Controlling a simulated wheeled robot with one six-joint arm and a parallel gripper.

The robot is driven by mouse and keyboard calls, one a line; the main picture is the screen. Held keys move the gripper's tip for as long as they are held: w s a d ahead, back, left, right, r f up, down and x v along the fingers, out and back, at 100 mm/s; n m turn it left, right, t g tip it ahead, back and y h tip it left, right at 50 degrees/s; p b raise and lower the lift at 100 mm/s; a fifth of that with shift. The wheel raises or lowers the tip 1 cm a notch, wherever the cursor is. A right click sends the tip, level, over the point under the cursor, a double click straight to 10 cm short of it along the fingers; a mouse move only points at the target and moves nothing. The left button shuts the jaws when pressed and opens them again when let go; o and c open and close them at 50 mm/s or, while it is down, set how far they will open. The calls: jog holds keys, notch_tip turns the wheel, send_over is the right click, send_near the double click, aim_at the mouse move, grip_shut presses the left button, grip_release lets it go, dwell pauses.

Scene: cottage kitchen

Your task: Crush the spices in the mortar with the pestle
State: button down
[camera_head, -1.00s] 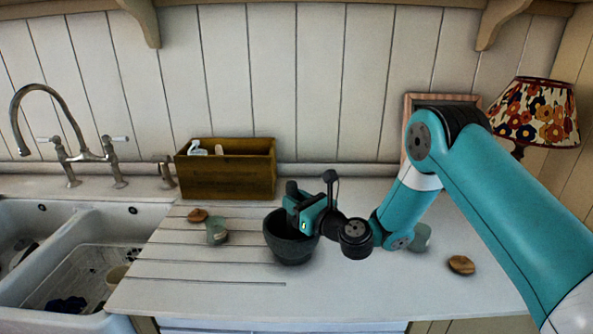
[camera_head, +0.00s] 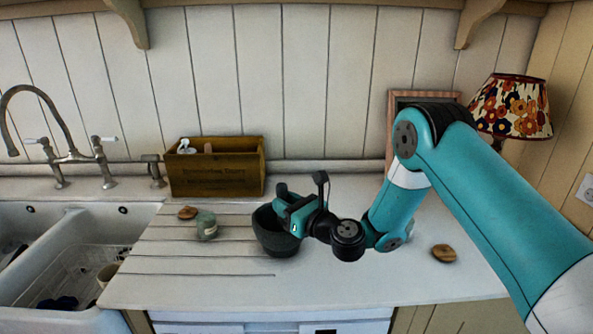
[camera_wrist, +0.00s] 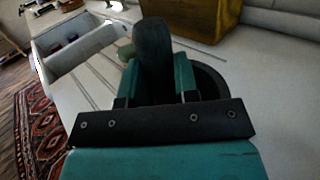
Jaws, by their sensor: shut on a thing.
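The dark grey mortar (camera_head: 275,240) stands upright on the white counter, on the grooved drainboard part. It also shows partly behind my gripper in the wrist view (camera_wrist: 211,80). My gripper (camera_head: 285,212) is over the mortar, reaching in from the right. In the wrist view its teal fingers (camera_wrist: 158,75) are shut on the dark pestle (camera_wrist: 152,45), whose rounded upper end sticks up between them. The pestle's lower end is hidden by the fingers and the mortar. The spices inside the mortar cannot be seen.
A small green-grey jar (camera_head: 207,226) and a round wooden lid (camera_head: 187,213) lie left of the mortar. A wooden box (camera_head: 215,168) stands behind. Another wooden lid (camera_head: 443,253) lies at right. The sink (camera_head: 70,250) is at left, a lamp (camera_head: 511,106) at right.

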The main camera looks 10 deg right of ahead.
jog(key=shift+w+d+f, duration=0.1)
jog(key=shift+d+f, duration=0.05)
jog(key=shift+d, duration=0.3)
jog(key=shift+r+p, duration=0.3)
jog(key=shift+p, duration=0.1)
notch_tip(320, 180, up, 3)
jog(key=shift+f+p, duration=0.1)
jog(key=shift+p, duration=0.45)
jog(key=shift+r+p, duration=2.4)
jog(key=shift+r, duration=0.3)
